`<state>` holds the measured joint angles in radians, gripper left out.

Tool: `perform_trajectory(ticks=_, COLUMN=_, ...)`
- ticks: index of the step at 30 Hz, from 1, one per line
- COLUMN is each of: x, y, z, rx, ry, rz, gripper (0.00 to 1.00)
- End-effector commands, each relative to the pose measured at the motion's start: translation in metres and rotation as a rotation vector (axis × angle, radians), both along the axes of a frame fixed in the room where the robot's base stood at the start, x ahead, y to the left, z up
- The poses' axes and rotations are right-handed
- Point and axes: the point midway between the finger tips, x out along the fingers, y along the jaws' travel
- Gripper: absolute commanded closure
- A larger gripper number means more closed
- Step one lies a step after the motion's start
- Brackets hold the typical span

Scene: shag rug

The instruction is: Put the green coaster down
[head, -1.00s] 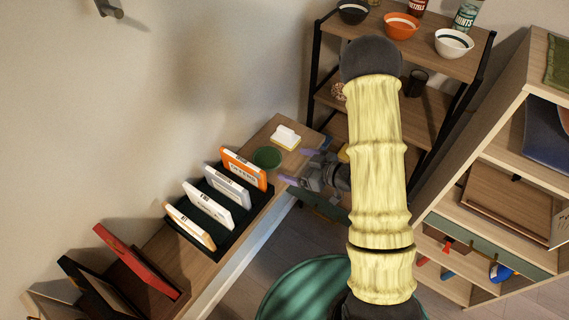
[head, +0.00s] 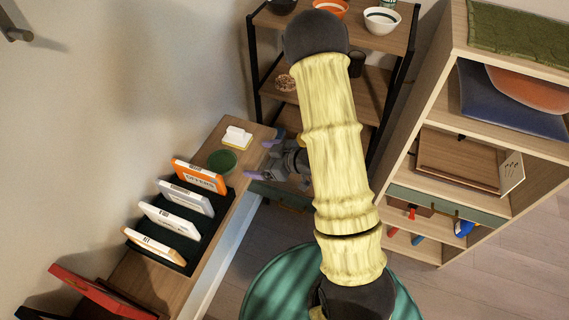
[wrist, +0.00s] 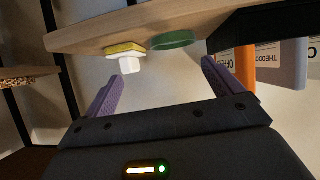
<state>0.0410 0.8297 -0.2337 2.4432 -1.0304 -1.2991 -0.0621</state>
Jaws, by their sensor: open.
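The green coaster (head: 222,160) is a round dark green disc lying on the wooden ledge, between the white-and-yellow block (head: 237,138) and the orange-covered book. It also shows in the wrist view (wrist: 173,40), where the scene appears upside down. My gripper (head: 265,156) is just off the ledge's right edge, to the right of the coaster. Its purple fingers are spread wide in the wrist view (wrist: 162,72), with nothing between them. The fingers are apart from the coaster.
A dark rack (head: 146,243) holds several upright books close to the coaster. A black-framed shelf with bowls (head: 383,20) stands behind my arm, and a wooden bookcase (head: 440,110) stands at the right. A round teal top (head: 270,290) lies below my arm.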

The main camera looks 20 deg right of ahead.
Motion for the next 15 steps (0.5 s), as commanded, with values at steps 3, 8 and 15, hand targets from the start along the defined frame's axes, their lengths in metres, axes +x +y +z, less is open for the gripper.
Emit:
perform_trajectory(ticks=3, x=0.011, y=-0.012, z=0.010, rx=-0.097, ry=0.023, rz=-0.080, gripper=0.08)
perform_trajectory(ticks=8, x=0.017, y=-0.034, z=0.023, rx=-0.219, ry=0.087, rz=-0.212, gripper=0.08)
perform_trajectory(ticks=15, x=0.005, y=-0.063, z=0.048, rx=-0.339, ry=0.224, rz=-0.418, gripper=0.08)
